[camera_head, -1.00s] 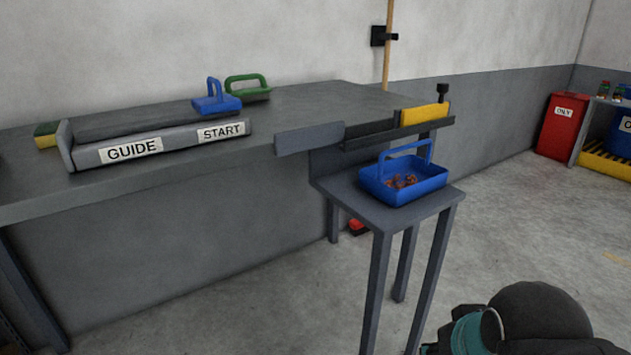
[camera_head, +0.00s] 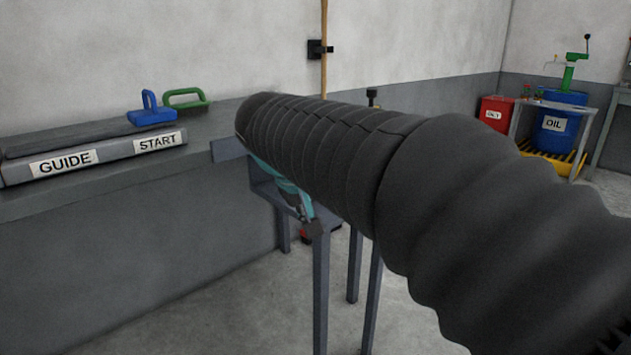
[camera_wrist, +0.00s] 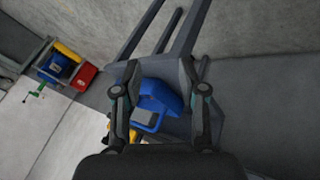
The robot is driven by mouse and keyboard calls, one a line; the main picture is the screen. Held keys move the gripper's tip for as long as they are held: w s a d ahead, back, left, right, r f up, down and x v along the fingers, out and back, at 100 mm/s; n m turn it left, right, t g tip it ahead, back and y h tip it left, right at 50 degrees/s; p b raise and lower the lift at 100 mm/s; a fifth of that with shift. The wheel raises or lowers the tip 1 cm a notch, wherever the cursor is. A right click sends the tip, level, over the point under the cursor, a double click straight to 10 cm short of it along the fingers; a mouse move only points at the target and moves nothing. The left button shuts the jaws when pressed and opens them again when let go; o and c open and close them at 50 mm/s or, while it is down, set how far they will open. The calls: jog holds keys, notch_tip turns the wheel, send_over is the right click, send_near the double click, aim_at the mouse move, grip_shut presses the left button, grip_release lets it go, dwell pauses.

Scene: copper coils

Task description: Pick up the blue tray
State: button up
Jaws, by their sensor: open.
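The blue tray is hidden behind my arm in the head view. In the wrist view a blue shape that appears to be the blue tray (camera_wrist: 165,96), with its handle, lies between my gripper's two fingers. My gripper (camera_wrist: 160,75) is open, with one finger on each side of the blue shape, and nothing is held. I cannot tell whether the fingers touch it. In the head view my arm reaches across to the small grey table (camera_head: 321,265), whose top is mostly covered. The copper pieces are not visible.
The long grey bench (camera_head: 215,125) carries the guide block (camera_head: 110,155), a blue handled tool (camera_head: 152,115) and a green handled one (camera_head: 186,99). A red bin (camera_head: 495,112) and a blue oil drum (camera_head: 560,125) stand at the far right.

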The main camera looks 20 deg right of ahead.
jog(key=w+r+m+g+h+b, duration=0.1)
jog(key=w+r+m+h, duration=0.3)
jog(key=w, duration=0.6)
jog(key=w+r+m+g+h+b, duration=0.1)
jog(key=w+r+m+h, duration=0.25)
jog(key=w, duration=0.75)
jog(key=shift+h, duration=0.35)
jog(key=shift+s+r+b+x, duration=0.15)
jog(key=shift+b+x, duration=0.3)
jog(key=shift+x, duration=3)
jog(key=shift+s+r+b+x, duration=0.15)
jog(key=shift+b+x, duration=0.3)
jog(key=shift+x, duration=3)
jog(key=shift+d, duration=0.1)
grip_shut()
